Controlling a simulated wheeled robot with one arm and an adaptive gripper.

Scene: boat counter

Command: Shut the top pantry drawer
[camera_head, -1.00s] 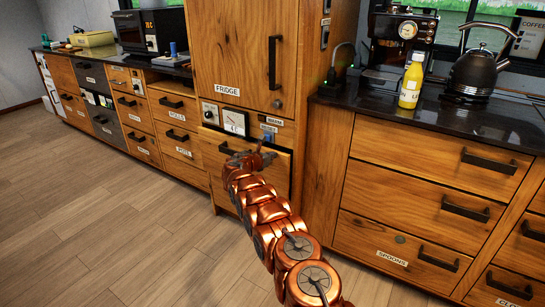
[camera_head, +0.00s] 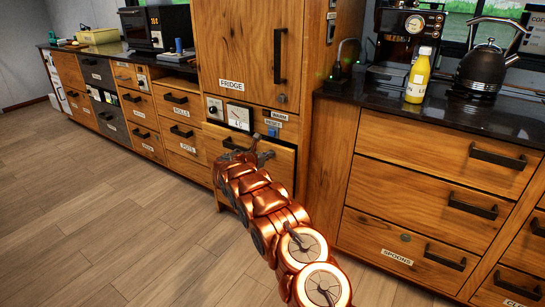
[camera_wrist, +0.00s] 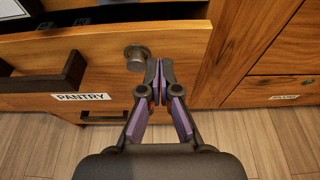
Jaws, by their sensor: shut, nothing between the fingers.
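The top pantry drawer (camera_wrist: 105,78) stands partly open in the wrist view, with a dark gap and some contents visible behind its front. Its front is wood with a dark bar handle (camera_wrist: 62,78), a white PANTRY label (camera_wrist: 82,97) and a round metal lock (camera_wrist: 138,58). My gripper (camera_wrist: 160,68) is shut and empty, its tips before the drawer front just right of the lock. I cannot tell if they touch. In the head view the drawer (camera_head: 282,165) is below the fridge door, partly hidden by my arm.
Above the drawer are a dial panel (camera_head: 238,117) and the fridge door (camera_head: 245,45). A closed drawer cabinet (camera_head: 425,205) stands to the right, with a yellow bottle (camera_head: 417,78) and kettle (camera_head: 485,68) on its counter. The wood floor (camera_head: 100,220) at left is clear.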

